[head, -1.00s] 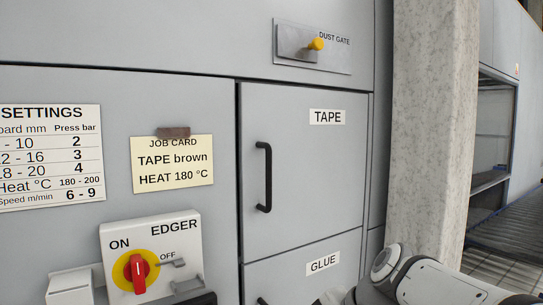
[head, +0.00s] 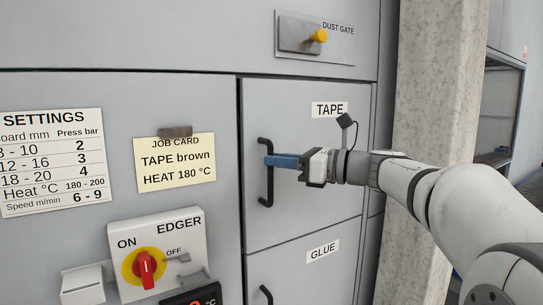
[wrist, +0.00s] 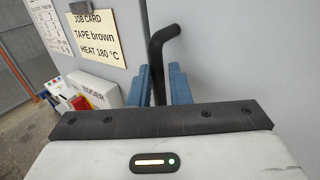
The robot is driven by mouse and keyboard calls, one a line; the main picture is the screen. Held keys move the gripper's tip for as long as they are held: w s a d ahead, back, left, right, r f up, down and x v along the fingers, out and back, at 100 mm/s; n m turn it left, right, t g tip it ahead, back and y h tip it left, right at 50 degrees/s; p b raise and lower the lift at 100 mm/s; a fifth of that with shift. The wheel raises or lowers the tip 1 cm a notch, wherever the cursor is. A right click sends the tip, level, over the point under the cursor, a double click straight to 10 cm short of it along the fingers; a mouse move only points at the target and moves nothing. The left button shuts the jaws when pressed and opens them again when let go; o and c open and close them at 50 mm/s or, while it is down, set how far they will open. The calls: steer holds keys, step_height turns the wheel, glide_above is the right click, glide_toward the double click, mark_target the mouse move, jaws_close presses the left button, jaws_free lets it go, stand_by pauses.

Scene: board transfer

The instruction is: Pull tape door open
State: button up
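The tape door (head: 310,165) is a grey panel labelled TAPE, and it looks flush with the cabinet front. Its black upright handle (head: 265,190) is near the door's left edge. My gripper (head: 270,160) reaches in from the right with its blue fingers at the upper half of the handle. In the wrist view the fingers (wrist: 161,88) are on either side of the black handle bar (wrist: 158,60), with a small gap showing. The lower part of the bar is hidden behind my gripper body.
The glue door (head: 320,265) with its own handle is just below. The edger switch box (head: 155,240) and the job card (head: 174,162) are left of the door. A concrete column (head: 430,85) stands close on the right.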

steer(key=shift+x, duration=1.1)
jaws_close()
